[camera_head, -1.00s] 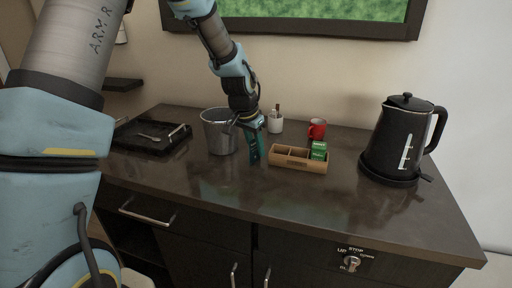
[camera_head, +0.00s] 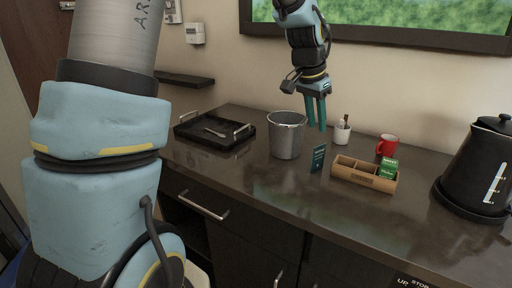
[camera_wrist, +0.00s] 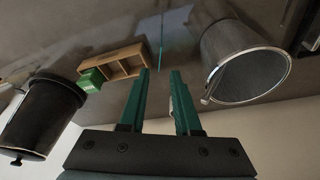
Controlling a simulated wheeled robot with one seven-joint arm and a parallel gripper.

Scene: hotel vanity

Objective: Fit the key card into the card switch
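A dark teal card with pale print (camera_head: 318,158), which looks like the key card, stands upright on the counter between the metal bucket and the wooden box. In the wrist view it shows edge-on as a thin teal line (camera_wrist: 161,42) beyond the fingertips. My gripper (camera_head: 316,128) hangs above the card, fingers pointing down and apart from it. Its teal fingers are open with an empty gap in the wrist view (camera_wrist: 160,72). A small white wall box (camera_head: 195,33), which looks like the card switch, is at upper left, far from my gripper.
A metal bucket (camera_head: 286,136) stands left of the card, a wooden box (camera_head: 364,180) to its right. A black tray (camera_head: 192,133) is at the left, under a wall shelf (camera_head: 184,79). The front counter is clear.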

